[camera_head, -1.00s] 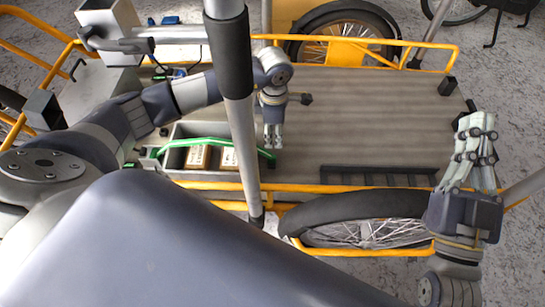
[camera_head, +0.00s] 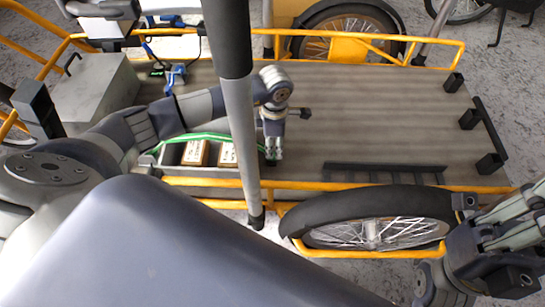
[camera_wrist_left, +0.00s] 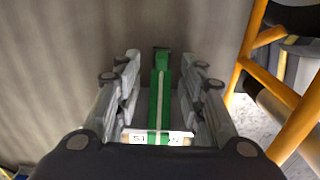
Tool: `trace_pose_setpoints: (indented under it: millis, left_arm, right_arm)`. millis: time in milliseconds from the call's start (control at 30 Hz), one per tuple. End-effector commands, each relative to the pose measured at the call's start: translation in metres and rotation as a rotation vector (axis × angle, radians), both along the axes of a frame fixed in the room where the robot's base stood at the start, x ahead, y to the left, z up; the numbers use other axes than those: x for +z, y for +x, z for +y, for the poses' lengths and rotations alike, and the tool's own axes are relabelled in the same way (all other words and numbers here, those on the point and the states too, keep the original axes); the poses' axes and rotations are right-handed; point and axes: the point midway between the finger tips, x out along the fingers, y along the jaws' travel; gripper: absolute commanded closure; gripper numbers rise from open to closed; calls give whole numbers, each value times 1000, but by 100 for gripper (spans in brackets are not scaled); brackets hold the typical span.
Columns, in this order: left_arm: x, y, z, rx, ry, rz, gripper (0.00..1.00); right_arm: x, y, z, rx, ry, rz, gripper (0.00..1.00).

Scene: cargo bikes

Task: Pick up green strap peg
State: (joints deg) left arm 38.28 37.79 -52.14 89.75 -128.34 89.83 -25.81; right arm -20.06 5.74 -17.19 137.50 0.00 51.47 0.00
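The green strap (camera_head: 205,135) runs across the grey crate (camera_head: 172,154) with small boxes in it. In the left wrist view the strap (camera_wrist_left: 160,95) runs lengthwise between my fingers, with the dark green strap peg (camera_wrist_left: 161,61) at its far end. My left gripper (camera_head: 273,158) is at the strap's right end and mostly hides the peg in the head view. In the left wrist view this gripper (camera_wrist_left: 162,75) is open, with a finger on each side and gaps to the strap. My right gripper (camera_head: 530,212) is at the right edge, partly cut off; its finger opening is unclear.
The crate stands on the cargo bike's grey bed (camera_head: 370,110), edged by yellow rails (camera_head: 360,187). A black slotted bar (camera_head: 385,170) lies on the near side. A grey box (camera_head: 95,85) stands at the left. The bed's middle is clear.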

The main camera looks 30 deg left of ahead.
Motion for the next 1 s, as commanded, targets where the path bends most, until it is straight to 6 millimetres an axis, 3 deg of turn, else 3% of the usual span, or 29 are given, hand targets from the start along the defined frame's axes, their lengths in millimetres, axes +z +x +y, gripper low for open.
trace_pose_setpoints:
  millis: [400, 667, 833, 1000]
  left_arm:
    - [-51, -5, 4, 1, 0, 1, 63]
    - [-53, -4, 4, 0, 1, 0, 63]
    - [-52, -4, 4, 0, 1, 0, 100]
    - [-52, -4, 4, 0, 1, 0, 100]
  right_arm:
    - [-27, 0, 0, 0, 0, -4, 100]
    - [-25, 0, 0, 0, 0, -5, 100]
    - [-25, 0, 0, 0, 0, -5, 100]
    - [-25, 0, 0, 0, 0, -5, 100]
